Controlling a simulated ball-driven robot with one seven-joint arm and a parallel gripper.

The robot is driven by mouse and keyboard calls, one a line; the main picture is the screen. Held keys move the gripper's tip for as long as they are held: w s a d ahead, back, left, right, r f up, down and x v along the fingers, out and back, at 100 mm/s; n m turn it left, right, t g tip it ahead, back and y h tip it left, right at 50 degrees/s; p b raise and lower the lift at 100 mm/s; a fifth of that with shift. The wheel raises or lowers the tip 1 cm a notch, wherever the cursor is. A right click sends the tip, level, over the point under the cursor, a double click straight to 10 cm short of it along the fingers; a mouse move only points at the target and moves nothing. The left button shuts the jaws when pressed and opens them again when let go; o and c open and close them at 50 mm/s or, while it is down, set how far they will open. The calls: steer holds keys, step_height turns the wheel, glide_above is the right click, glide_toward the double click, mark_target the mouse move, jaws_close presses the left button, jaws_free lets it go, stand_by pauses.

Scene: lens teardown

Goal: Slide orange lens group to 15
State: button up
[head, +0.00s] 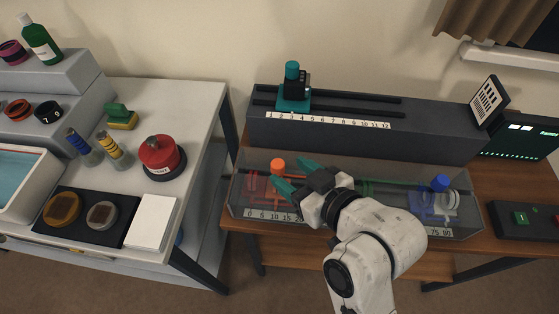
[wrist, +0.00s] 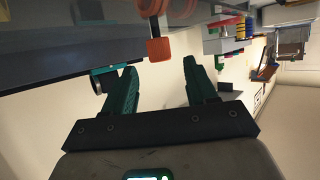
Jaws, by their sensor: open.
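The orange lens group has an orange knob (head: 278,165) on top, standing at the left part of a clear trough, above the low end of its scale. My gripper (head: 292,178) is just right of the knob in the head view, with its teal fingers pointing left toward it. In the wrist view the orange knob (wrist: 160,49) appears between and beyond the open fingertips (wrist: 160,75), apart from them. The scale strip (head: 272,216) reads 0, 5, 10, 15 on the left; my gripper and arm hide its middle. The exact reading of the orange group cannot be told.
A blue lens group (head: 440,183) stands at the right of the trough (head: 460,231), near 75 to 80. Green parts (head: 380,186) lie between. A teal carriage (head: 293,92) sits on rails behind. A side table (head: 205,130) with a red round device (head: 160,155) is left.

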mark_target(281, 167)
steer(key=shift+x, duration=2.8)
steer(key=shift+c, duration=0.2)
jaws_close()
